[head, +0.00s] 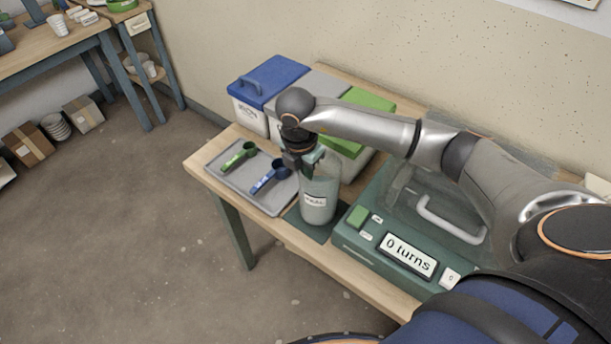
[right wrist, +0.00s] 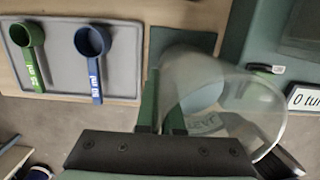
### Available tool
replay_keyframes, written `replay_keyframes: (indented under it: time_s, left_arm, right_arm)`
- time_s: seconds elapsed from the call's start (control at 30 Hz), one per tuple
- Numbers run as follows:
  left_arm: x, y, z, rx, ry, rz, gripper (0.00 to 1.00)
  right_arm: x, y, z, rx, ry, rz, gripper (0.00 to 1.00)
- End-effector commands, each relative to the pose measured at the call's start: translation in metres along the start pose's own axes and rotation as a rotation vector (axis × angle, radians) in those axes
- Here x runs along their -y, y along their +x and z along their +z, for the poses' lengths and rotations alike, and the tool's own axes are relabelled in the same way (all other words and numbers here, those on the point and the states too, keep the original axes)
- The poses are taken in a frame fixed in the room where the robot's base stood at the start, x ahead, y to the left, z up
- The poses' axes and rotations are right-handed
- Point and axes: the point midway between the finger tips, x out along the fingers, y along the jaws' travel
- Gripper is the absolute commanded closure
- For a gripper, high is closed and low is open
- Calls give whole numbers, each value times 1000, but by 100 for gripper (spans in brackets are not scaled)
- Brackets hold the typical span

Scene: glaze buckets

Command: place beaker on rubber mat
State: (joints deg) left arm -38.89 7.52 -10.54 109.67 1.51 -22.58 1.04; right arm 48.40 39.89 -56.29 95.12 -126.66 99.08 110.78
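The clear beaker (head: 318,198), with a white label and pale contents, is upright at the front of the table. It also shows in the right wrist view (right wrist: 232,98). The dark rubber mat (head: 291,216) lies below it, partly hidden; its far part shows in the right wrist view (right wrist: 182,41). I cannot tell whether the beaker's base touches the mat or hangs just above it. My right gripper (head: 309,158) is at the beaker's rim, its fingers (right wrist: 161,112) closed on the beaker wall. My left gripper is out of view.
Left of the mat is a grey tray (head: 218,168) with a green scoop (head: 239,155) and a blue scoop (head: 270,176). Right is a green machine (head: 354,240) reading "0 turns". Lidded buckets, including a blue-lidded one (head: 268,80), stand behind.

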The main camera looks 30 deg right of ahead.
Motion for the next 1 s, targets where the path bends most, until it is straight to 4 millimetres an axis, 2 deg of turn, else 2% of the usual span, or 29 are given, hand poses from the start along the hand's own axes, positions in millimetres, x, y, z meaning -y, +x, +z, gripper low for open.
replay_keyframes:
  time_s: [0.1,0.47,0.73,1.0]
  left_arm:
    - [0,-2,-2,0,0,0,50]
    - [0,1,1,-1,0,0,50]
    - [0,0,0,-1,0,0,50]
    - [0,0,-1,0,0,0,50]
  right_arm:
    - [-1,7,-1,1,1,3,100]
    - [-1,11,-1,1,1,5,100]
    - [-1,11,-1,0,1,3,68]
    - [-1,10,-1,0,1,3,67]
